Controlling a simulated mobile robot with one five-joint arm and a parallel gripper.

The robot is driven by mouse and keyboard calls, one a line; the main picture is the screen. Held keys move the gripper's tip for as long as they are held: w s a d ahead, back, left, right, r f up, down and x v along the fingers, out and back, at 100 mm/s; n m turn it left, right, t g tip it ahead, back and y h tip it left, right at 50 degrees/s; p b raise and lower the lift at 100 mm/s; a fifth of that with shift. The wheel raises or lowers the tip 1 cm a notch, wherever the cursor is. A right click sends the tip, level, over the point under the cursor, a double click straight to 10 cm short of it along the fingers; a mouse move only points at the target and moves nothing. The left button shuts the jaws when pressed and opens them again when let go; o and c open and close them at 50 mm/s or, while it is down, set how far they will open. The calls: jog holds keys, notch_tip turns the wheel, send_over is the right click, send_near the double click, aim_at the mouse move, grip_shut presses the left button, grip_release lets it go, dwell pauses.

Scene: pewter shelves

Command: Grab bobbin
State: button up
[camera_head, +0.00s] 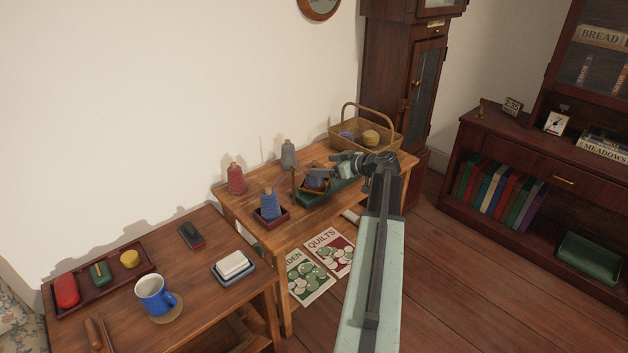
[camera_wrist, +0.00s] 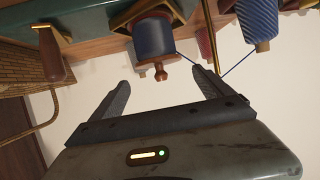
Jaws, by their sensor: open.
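A dark blue bobbin (camera_wrist: 153,36) with a wooden end knob sits in a brass-coloured holder on a winder with a green base (camera_wrist: 80,20). It shows small in the head view (camera_head: 314,181), on the farther wooden table, partly covered by the winder and my gripper. A blue thread runs from it past a thin brass rod towards a ribbed blue thread cone (camera_wrist: 257,22). My gripper (camera_wrist: 165,84) is open and empty. Its two fingers point at the bobbin, with the knob between them in the picture; no contact shows. In the head view my gripper (camera_head: 337,166) is beside the winder.
The blue cone stands in a small dark tray (camera_head: 271,220). Red (camera_head: 236,179) and grey (camera_head: 288,154) thread cones stand behind, near the wall. A wicker basket (camera_head: 384,145) is at the table's far end. A nearer table (camera_head: 205,275) holds a mug and a tray.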

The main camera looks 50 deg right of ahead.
aim_at(317, 164)
jog(key=b+x, duration=0.1)
jog(key=x, duration=0.4)
jog(key=shift+w+b, duration=0.25)
jog(key=shift+b, duration=0.1)
jog(key=shift+r, duration=0.1)
jog(key=c, duration=1.8)
